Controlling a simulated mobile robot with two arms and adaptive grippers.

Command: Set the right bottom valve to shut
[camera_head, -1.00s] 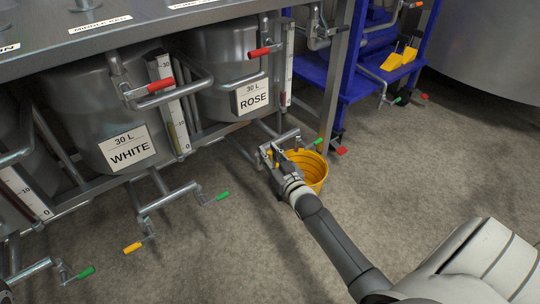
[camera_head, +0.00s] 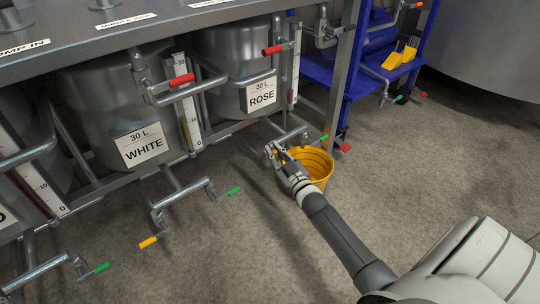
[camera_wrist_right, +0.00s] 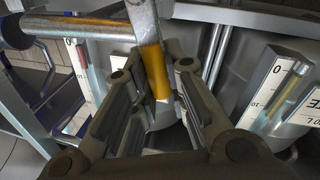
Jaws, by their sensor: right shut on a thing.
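The right bottom valve (camera_head: 291,135) is a grey pipe assembly under the ROSE tank (camera_head: 240,52). Its green handle (camera_head: 323,139) sticks out at its right end, above a yellow bucket (camera_head: 316,158). My right gripper (camera_head: 274,150) is at the valve's left end, close beside the bucket. In the right wrist view, the yellow-orange handle (camera_wrist_right: 154,70) of the valve runs down from a grey metal lever between the fingertips of my right gripper (camera_wrist_right: 155,82), which is shut on it. My left gripper is not in view.
The WHITE tank (camera_head: 90,95) has a similar bottom valve (camera_head: 182,197) with yellow and green handles at left. Red-handled upper valves (camera_head: 182,79) stick out in front of the tanks. A blue rack (camera_head: 365,75) stands at back right. The floor in front is clear.

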